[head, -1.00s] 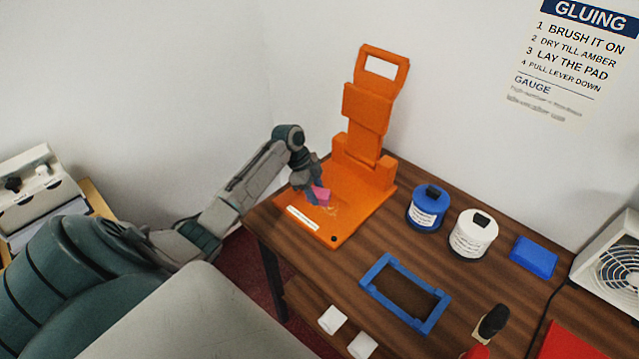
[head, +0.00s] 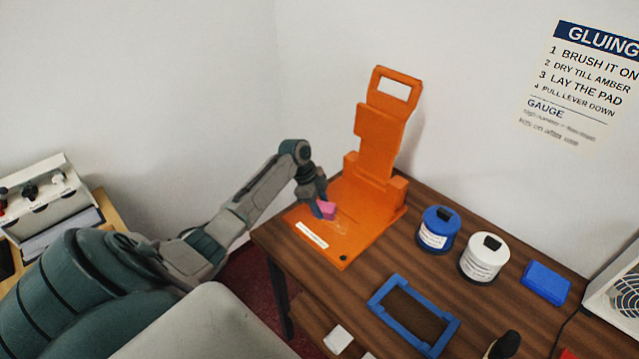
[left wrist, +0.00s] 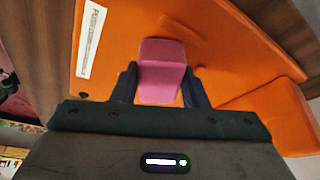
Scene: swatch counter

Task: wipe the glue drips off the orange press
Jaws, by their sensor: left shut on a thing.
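The orange press (head: 381,142) stands at the back left corner of the wooden counter, its lever plate upright. Its flat base (head: 366,233) has a white label strip and a dark round spot near the front. Faint pale smears, likely glue drips (head: 345,222), show on the base beside the pink block. My left gripper (head: 322,207) is shut on the pink block (head: 327,210), low over the base. In the left wrist view the pink block (left wrist: 161,72) sits between both dark fingers (left wrist: 160,88); whether it touches the base is unclear. My right gripper is not in view.
Right of the press stand a blue jar (head: 437,231), a white jar (head: 482,260) and a blue block (head: 545,283). A blue frame (head: 378,297) lies in front. A fan unit (head: 617,290) is at the right edge. The press's lever and side walls rise behind the gripper.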

